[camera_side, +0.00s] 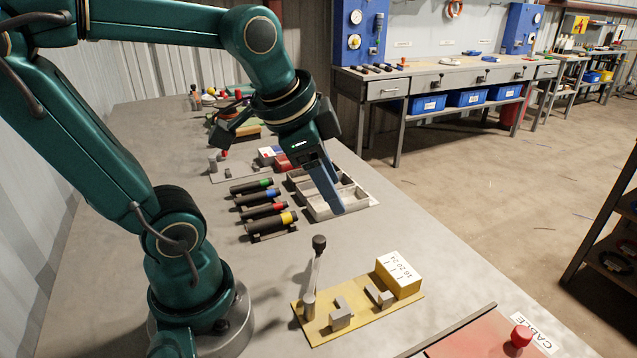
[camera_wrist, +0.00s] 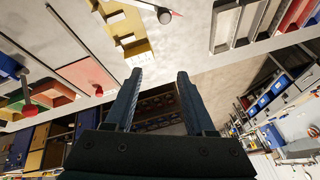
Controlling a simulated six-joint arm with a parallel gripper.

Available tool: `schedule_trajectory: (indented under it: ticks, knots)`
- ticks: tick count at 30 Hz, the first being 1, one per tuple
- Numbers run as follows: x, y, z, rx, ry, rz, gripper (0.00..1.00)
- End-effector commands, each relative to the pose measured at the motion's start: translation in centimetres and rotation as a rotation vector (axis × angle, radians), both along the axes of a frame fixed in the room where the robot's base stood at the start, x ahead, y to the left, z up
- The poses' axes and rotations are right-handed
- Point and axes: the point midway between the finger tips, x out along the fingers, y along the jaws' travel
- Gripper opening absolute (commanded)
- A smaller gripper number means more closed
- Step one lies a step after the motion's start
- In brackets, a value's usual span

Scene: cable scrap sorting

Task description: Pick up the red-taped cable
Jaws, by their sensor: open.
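The red-taped cable (camera_side: 263,210) is a short dark piece with a red band near its right end. It lies in a row of similar dark pieces on the grey table, between the blue-banded piece (camera_side: 256,198) and the yellow-banded piece (camera_side: 271,223). The red-taped cable does not show in the wrist view.
A yellow fixture board (camera_side: 342,325) with metal blocks, an upright rod and a yellow block (camera_side: 399,275) stands nearer the camera. A red panel (camera_side: 470,338) with a red knob is at the front right. A green-banded piece (camera_side: 249,186) ends the row. Bare table lies left of the row.

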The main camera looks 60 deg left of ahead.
Motion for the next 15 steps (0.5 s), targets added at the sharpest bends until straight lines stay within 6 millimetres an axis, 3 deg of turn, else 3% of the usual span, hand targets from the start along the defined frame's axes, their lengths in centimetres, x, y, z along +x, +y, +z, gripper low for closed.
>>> schedule_trajectory:
  ticks: [3,8,11,15]
  knots:
    - [1.8,3.5,-0.6,0.042,0.077,0.008,0.55]
    - [3.0,9.7,-2.6,0.058,0.197,0.039,0.55]
    - [2.6,14.0,-4.4,0.034,0.272,0.083,0.55]
    - [0.6,19.0,-7.5,-0.035,0.353,0.18,0.55]
